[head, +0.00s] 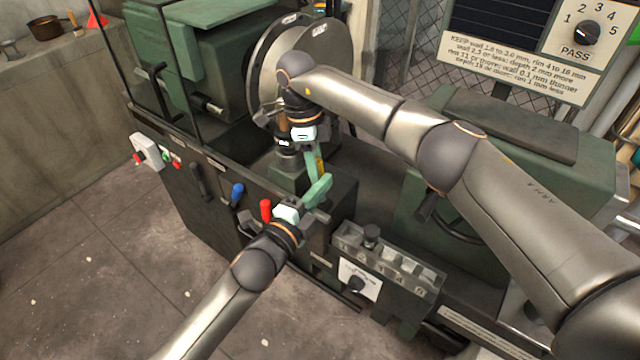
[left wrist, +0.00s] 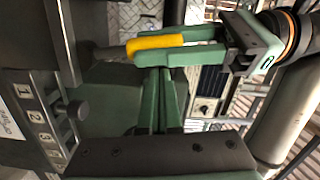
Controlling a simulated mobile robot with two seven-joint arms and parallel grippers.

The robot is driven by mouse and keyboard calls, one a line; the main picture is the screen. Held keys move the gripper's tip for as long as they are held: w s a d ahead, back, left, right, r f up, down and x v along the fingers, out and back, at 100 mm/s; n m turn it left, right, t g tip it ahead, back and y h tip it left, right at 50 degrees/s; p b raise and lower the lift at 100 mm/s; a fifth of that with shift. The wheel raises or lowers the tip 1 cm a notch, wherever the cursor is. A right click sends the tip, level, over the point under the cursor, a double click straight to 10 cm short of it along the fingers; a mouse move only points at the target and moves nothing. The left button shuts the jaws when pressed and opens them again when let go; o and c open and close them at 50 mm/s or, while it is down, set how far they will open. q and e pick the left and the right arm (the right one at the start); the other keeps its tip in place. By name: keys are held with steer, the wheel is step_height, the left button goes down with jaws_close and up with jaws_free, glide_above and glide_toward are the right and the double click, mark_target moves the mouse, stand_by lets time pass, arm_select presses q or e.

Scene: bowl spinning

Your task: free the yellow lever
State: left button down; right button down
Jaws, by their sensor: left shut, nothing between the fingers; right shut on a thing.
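The yellow lever (left wrist: 155,42) lies across the upper middle of the left wrist view. In the head view only a small yellow part (head: 319,164) shows beside the green fingers. My left gripper (head: 323,188) is shut and empty, just below the right one. In the left wrist view its fingertips (left wrist: 163,75) appear close under the right fingers; I cannot tell whether they touch. The lever's base is hidden.
The green lathe (head: 220,60) with its round faceplate (head: 325,45) stands behind. A red lever (head: 266,209) and a blue lever (head: 237,192) stick out at its front. A numbered panel (head: 385,262) is right of my left gripper. The floor at left is clear.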

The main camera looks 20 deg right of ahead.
arm_select(q)
steer(key=shift+w+a, duration=0.15)
steer(key=shift+w, duration=0.1)
